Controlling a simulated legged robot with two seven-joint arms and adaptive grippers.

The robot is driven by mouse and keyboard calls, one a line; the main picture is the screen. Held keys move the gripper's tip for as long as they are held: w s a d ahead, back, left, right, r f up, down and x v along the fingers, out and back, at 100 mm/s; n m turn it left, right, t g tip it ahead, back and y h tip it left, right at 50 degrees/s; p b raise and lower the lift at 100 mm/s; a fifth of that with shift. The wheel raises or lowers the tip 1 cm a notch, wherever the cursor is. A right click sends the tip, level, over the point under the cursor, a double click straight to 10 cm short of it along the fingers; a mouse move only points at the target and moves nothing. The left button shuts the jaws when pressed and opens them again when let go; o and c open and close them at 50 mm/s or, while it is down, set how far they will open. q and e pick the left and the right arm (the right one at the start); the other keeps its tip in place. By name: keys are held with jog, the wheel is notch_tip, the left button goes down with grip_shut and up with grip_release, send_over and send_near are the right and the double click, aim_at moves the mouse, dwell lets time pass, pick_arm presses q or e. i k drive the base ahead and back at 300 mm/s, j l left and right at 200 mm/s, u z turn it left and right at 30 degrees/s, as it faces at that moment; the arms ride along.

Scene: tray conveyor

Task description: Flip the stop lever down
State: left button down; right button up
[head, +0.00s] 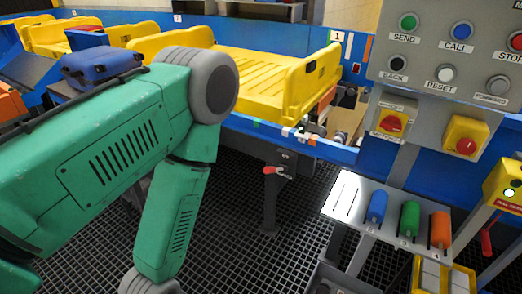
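I cannot tell from readable labels which one is the stop lever. My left green arm comes in from the left, bends at a grey joint and runs down to the bottom edge. Its gripper is out of view below. My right arm and gripper are not in view.
Yellow trays (255,80) line the conveyor, and a blue suitcase (103,66) lies behind my arm. A grey control panel (432,72) with buttons and two red rotary switches stands at the right. Below it, a shelf (345,199) holds blue, green and orange cylinders. The grid floor in the middle is clear.

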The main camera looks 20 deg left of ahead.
aim_at(270, 170)
jog(key=i+j+z, duration=0.15)
jog(key=i+j, duration=0.3)
jog(key=i+j+z, duration=0.15)
jog(key=i+j, duration=0.3)
jog(key=j, duration=0.15)
